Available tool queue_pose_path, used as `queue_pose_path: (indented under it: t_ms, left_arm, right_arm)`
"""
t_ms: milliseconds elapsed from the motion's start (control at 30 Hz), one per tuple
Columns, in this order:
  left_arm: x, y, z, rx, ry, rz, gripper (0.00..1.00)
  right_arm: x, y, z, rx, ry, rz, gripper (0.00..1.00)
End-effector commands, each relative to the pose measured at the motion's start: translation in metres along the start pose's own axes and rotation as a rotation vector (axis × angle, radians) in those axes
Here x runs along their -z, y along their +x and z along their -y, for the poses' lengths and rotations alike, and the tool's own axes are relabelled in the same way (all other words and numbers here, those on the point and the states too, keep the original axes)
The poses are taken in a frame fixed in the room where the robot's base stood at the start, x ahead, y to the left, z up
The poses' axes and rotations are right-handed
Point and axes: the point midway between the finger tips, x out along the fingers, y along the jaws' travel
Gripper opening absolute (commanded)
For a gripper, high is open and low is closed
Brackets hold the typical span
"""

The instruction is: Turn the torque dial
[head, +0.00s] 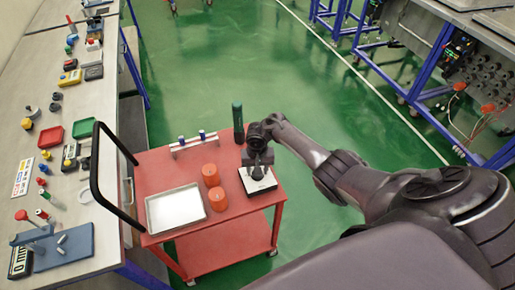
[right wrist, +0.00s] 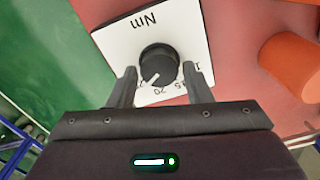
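The torque dial is a black round knob (right wrist: 158,63) with a white pointer line, on a white plate (right wrist: 205,42) marked "Nm" and with scale numbers. In the head view the dial's plate (head: 259,186) sits on a dark base at the right side of the red cart, and my gripper hides the knob. My right gripper (head: 258,165) is right above the plate. In the right wrist view its fingers (right wrist: 160,71) stand open on either side of the knob, with visible gaps. My left gripper is not in view.
The red cart (head: 185,167) also carries two orange cylinders (head: 214,187), a silver tray (head: 148,212), a small rack (head: 195,142) and a dark green bottle-like cylinder (head: 238,122). One orange cylinder (right wrist: 290,62) is near my gripper. A cluttered workbench (head: 100,215) stands at left.

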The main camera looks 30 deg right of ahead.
Motion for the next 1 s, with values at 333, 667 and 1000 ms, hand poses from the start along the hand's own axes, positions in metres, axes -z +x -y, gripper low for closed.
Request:
queue_pose_path:
  t_ms: [333, 667, 1000]
  left_arm:
    - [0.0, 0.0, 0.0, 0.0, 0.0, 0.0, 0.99]
    - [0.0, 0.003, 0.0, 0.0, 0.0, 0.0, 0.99]
    - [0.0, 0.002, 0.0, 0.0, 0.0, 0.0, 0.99]
  right_arm:
    - [-0.003, 0.002, 0.0, -0.001, -0.004, 0.007, 0.57]
    - [-0.002, -0.035, 0.001, 0.003, -0.005, 0.004, 0.57]
    - [-0.002, -0.075, 0.0, 0.0, -0.003, 0.005, 0.57]
